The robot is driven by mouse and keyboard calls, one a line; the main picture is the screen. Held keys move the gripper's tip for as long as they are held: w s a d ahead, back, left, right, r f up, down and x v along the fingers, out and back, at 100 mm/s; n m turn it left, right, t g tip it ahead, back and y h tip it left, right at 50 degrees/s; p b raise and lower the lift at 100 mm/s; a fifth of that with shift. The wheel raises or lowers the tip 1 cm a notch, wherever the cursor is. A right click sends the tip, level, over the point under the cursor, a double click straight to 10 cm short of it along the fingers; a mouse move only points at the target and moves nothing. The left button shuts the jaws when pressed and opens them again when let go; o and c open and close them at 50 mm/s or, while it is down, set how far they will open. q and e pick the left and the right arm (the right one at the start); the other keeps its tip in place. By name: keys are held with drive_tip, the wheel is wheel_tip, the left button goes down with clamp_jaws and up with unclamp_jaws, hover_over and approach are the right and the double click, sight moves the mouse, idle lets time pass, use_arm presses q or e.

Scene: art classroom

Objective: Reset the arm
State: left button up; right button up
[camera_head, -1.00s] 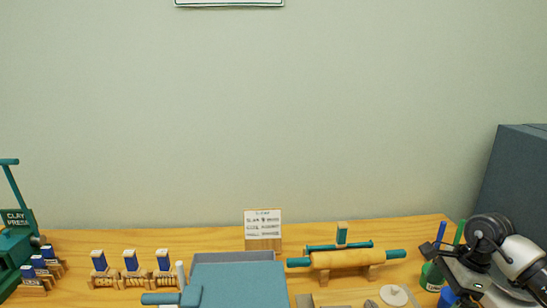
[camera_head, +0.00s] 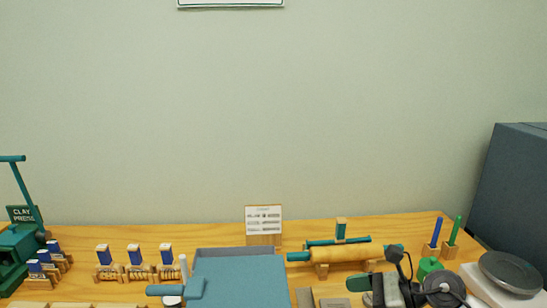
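My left arm and gripper are not in view.
The wooden table holds a clay press (camera_head: 18,245) at far left, stamps on small stands, a blue-grey box (camera_head: 240,280) in the middle, and a sign card (camera_head: 264,220). A round scale (camera_head: 510,272), a green pot (camera_head: 429,267) and upright tools stand at right.

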drive_tip(key=s+a+r+m+t+y, duration=0.1)
drive_tip(key=a+r+m+t+y, duration=0.3)
drive_tip(key=m+t, duration=0.7)
drive_tip(key=s+d+f+m+g+h, duration=0.1)
drive_tip(key=s+d+f+m+h, duration=0.2)
drive_tip(key=f+m+h, duration=0.5)
drive_tip(key=s+d+f+m+g+h, duration=0.1)
drive_tip(key=s+d+m+h, duration=0.3)
drive_tip(key=m, duration=0.9)
drive_tip(key=s+d+f+m+h, duration=0.3)
drive_tip(key=f+m+h, duration=0.25)
drive_tip(key=m, duration=0.45)
drive_tip(key=s+a+f+m+g, duration=0.1)
drive_tip(key=s+f+m+g, duration=0.2)
drive_tip(key=s+g, duration=0.35)
drive_tip(key=s+a+f+m+g, duration=0.1)
drive_tip(key=s+f+m+g, duration=0.15)
drive_tip(key=s, duration=0.65)
wheel_tip(320, 180, down, 27)
drive_tip(key=s+g+p, duration=0.1)
drive_tip(key=s+g, duration=0.1)
drive_tip(key=s+d+f+p, duration=0.1)
drive_tip(key=s+d+f, duration=0.2)
drive_tip(key=s+f, duration=1)
drive_tip(key=shift+s+d+f+g, duration=0.15)
drive_tip(key=shift+s+f+g, duration=0.25)
drive_tip(key=shift+s, duration=0.85)
